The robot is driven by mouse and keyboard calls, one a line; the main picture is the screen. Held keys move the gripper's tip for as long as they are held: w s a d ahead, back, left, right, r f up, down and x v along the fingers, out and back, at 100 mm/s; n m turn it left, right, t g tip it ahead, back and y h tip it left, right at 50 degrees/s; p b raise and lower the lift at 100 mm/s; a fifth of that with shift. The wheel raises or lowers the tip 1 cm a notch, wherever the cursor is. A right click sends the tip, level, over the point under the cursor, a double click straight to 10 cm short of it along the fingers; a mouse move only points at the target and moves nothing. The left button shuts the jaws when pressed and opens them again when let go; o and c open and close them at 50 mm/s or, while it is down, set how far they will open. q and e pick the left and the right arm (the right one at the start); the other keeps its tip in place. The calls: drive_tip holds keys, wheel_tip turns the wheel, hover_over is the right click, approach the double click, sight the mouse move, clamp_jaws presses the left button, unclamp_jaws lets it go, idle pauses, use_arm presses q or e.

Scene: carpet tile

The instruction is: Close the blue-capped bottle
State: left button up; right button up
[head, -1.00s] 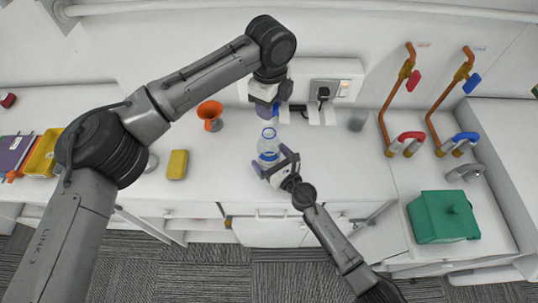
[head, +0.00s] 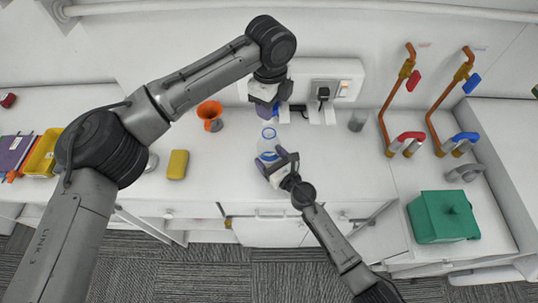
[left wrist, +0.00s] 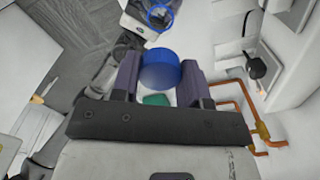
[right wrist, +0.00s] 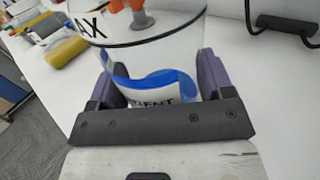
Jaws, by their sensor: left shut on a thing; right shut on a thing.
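The clear bottle (head: 268,141) with a blue ring at its open neck stands on or just above the white counter. My right gripper (head: 281,165) is shut around its body from the front. In the right wrist view the bottle (right wrist: 150,60) fills the space between the fingers, with a blue and white label. My left gripper (head: 266,110) is behind the bottle, pointing down. In the left wrist view it is shut on the blue cap (left wrist: 160,70), and the bottle mouth (left wrist: 159,17) lies apart from the cap. The cap is mostly hidden in the head view.
A clear cup (head: 357,121) and copper pipes with taps (head: 405,145) are to the right. A wall socket (head: 328,90) is behind. A green box (head: 443,217) is at the front right.

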sight(269, 126)
drive_tip(key=shift+c, duration=1.3)
use_arm(q)
drive_tip(key=shift+a+f, duration=0.1)
drive_tip(key=shift+f, duration=2.6)
drive_tip(key=shift+f, duration=0.15)
drive_tip(key=shift+f, duration=0.7)
drive_tip(key=shift+f, duration=0.55)
